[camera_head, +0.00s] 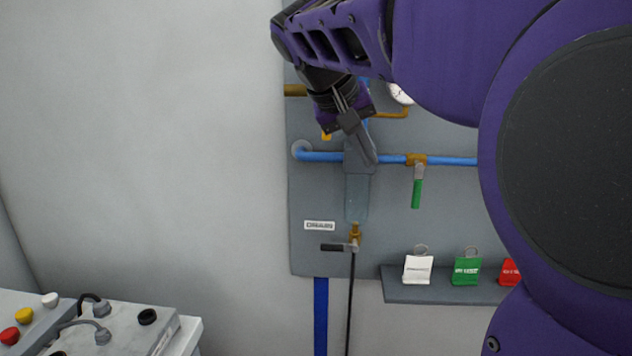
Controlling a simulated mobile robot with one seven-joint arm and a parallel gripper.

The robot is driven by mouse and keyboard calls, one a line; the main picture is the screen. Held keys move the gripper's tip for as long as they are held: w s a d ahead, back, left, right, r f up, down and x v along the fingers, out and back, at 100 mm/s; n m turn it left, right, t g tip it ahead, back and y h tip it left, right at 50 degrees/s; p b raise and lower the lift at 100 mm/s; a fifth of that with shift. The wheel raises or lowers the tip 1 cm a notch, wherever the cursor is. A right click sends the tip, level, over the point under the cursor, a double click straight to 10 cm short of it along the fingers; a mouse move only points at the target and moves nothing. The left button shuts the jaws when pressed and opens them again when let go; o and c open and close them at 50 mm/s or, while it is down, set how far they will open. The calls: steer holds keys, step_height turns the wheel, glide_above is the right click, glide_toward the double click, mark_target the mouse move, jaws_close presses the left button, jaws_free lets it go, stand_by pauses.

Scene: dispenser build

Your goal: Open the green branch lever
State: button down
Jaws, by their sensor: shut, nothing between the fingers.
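The green branch lever (416,193) hangs straight down from a brass valve (416,160) on the horizontal blue pipe (447,161). My gripper (371,156) is shut and empty. In the picture it lies to the left of the green lever and a little above it, over the grey sight tube (356,197). It appears apart from the lever; its depth from the panel is hard to tell. My purple arm hides the right part of the panel and pipe.
A black-handled drain valve (335,247) sits below, beside a DRAIN label (319,226). A shelf (430,296) holds a white tag (417,270), a green tag (467,270) and a red tag (510,271). A gauge (400,95) is partly hidden. A button console (110,325) stands lower left.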

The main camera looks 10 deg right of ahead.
mark_target(416, 185)
steer(key=w+d+f+b, duration=0.2)
steer(key=w+d+f, duration=0.1)
steer(key=d+f, duration=0.5)
steer(key=shift+d, duration=0.5)
steer(key=shift+w+f, duration=0.1)
steer(key=shift+w, duration=0.05)
stand_by(0.5)
